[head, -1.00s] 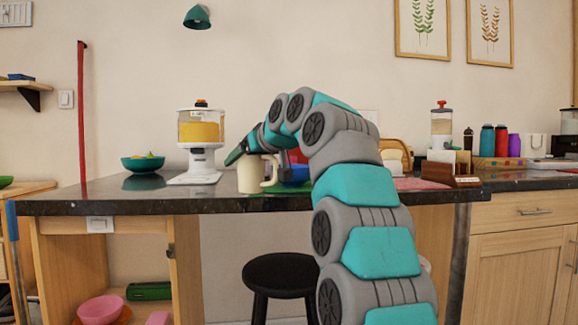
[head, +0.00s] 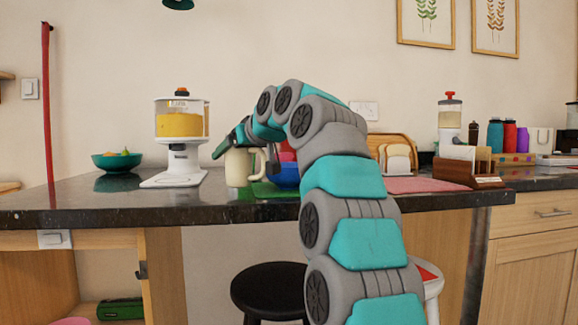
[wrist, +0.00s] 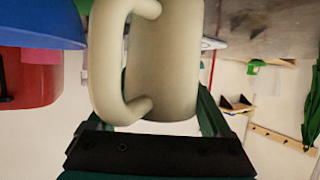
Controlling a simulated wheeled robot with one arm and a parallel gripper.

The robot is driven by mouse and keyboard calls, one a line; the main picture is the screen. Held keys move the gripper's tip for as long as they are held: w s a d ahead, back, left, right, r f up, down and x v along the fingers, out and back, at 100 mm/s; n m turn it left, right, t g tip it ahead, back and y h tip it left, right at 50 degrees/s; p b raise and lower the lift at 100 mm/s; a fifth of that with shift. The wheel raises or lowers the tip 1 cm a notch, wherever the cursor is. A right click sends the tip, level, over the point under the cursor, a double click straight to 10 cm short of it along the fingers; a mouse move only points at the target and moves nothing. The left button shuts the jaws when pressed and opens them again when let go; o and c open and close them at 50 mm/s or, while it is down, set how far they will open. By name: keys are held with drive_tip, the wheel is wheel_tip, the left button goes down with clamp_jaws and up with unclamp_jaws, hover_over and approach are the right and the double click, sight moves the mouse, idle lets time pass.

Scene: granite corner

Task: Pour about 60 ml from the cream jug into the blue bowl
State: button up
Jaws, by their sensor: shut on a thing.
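The cream jug (head: 238,168) is upright at the front part of the dark counter, with its handle towards the right. I cannot tell whether its base touches the counter. My gripper (head: 240,140) is shut on the jug, with a dark finger showing at its upper left. In the wrist view the jug (wrist: 168,65) and its handle fill the middle between the fingers (wrist: 150,105). The blue bowl (head: 287,175) is just right of the jug, partly hidden behind my arm; its edge shows in the wrist view (wrist: 40,25). The jug's contents are hidden.
A green mat (head: 262,190) lies under the bowl area. A red thing (head: 286,152) shows behind the bowl. A white dispenser (head: 178,165) and a teal fruit bowl (head: 117,162) stand left. A bread holder (head: 397,158) and pink cloth (head: 420,185) are right. A black stool (head: 270,285) stands below.

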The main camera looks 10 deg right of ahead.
drive_tip(key=shift+r, duration=0.1)
drive_tip(key=shift+w+d+r+m+y+p, duration=0.2)
drive_tip(key=shift+d+m+y+p, duration=0.3)
drive_tip(key=shift+d+m, duration=0.15)
drive_tip(key=w+d+r+m+y+p, duration=0.1)
drive_tip(key=d+r+m+y+p, duration=0.2)
drive_tip(key=d+m+p, duration=0.2)
drive_tip(key=shift+w, duration=0.35)
drive_tip(key=shift+d+f+m+y, duration=0.15)
drive_tip(key=shift+f+m+y, duration=0.15)
drive_tip(key=shift+m+y, duration=0.3)
drive_tip(key=shift+w+d+r+m+t+y+p, duration=0.15)
drive_tip(key=shift+r+m+t+y+p, duration=0.15)
drive_tip(key=shift+m, duration=0.4)
drive_tip(key=shift+d+r+m+t+y+p, duration=0.15)
drive_tip(key=shift+m+p, duration=0.25)
drive_tip(key=shift+m, duration=0.25)
idle(2.0)
